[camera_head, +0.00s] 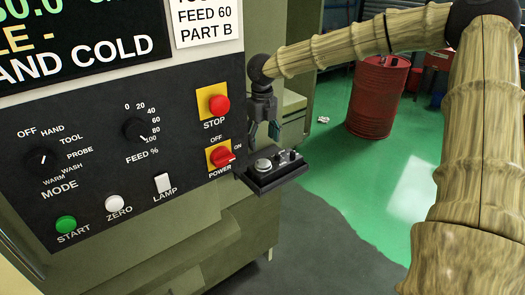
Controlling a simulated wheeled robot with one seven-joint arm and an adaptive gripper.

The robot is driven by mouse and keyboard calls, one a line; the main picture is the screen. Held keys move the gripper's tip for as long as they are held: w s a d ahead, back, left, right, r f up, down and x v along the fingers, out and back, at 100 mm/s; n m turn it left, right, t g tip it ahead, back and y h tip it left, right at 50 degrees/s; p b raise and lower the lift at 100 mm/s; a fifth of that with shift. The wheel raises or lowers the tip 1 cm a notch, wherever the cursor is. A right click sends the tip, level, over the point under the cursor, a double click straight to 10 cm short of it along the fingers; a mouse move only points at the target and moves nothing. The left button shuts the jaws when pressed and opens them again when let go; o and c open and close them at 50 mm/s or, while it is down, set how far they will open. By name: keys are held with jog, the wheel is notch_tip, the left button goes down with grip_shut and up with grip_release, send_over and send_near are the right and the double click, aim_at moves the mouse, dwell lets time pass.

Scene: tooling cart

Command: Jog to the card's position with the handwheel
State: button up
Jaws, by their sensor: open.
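A white card (208,24) at the top right of the control panel reads "FEED 60" and "PART B"; its top line is cut off by the frame. A black box (284,175) juts out at the panel's lower right edge. A round silver knob (263,165), which looks like the handwheel, sits on its left part, with smaller controls to its right. My gripper (268,132) hangs just above and behind the box, pointing down, open and with nothing seen between its fingers. The dark display (75,45) is cut off at the top; it shows "AND COLD".
The panel carries a MODE knob (43,160), a FEED knob (137,131), a red STOP button (219,104), a red POWER switch (222,156), START (66,224), ZERO (115,203) and LAMP (163,182). A red drum (377,97) stands behind on green floor.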

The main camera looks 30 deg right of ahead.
jog(key=shift+r, duration=1.65)
jog(key=shift+s+f, duration=0.1)
